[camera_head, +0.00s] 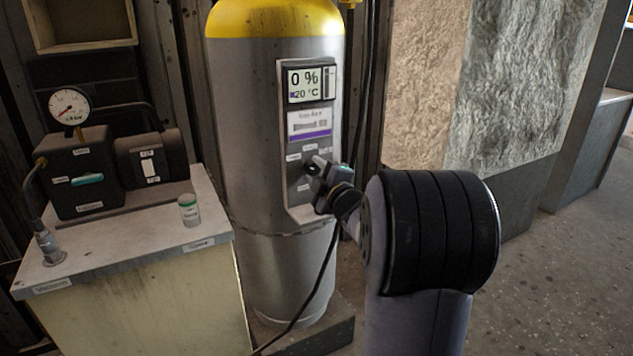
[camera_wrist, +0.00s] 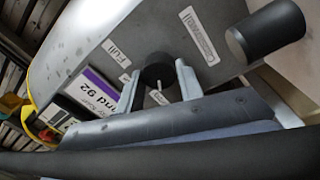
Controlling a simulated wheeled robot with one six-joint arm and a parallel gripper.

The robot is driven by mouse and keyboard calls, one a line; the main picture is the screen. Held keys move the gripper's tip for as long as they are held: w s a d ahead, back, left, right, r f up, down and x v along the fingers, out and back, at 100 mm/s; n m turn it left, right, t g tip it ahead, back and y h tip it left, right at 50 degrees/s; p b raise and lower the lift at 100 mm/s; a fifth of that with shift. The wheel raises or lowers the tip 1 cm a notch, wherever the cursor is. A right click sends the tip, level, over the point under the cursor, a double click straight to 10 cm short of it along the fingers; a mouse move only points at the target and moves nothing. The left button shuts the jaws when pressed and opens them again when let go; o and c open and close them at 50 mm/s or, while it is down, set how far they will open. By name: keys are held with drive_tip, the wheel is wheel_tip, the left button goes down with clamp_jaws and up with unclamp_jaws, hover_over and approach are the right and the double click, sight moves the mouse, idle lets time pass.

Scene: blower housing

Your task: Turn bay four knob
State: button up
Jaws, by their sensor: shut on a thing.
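A grey steel tank (camera_head: 245,150) with a yellow top carries a panel (camera_head: 300,215) with a display (camera_head: 308,83) reading 0 % and a value near 20 °C. A round black knob (camera_wrist: 157,69) sticks out of the panel, with a small pale pointer below it. My gripper (camera_head: 313,172) reaches the panel's lower part from the right. In the wrist view its two fingers stand on either side of the knob, shut on it. In the head view the gripper mostly hides the knob. A "Full" label (camera_wrist: 124,78) sits beside the knob.
A dark cylinder (camera_wrist: 266,34) juts out near the knob in the wrist view. A black cable hangs in front of the tank. Floor at right is clear.

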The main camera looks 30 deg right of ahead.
idle(0.5)
drive_tip(key=o, duration=1)
drive_tip(key=s+p, duration=0.1)
drive_tip(key=s, duration=0.9)
drive_tip(key=shift+s+f, duration=0.3)
drive_tip(key=shift+s, duration=0.1)
drive_tip(key=shift+w, duration=0.1)
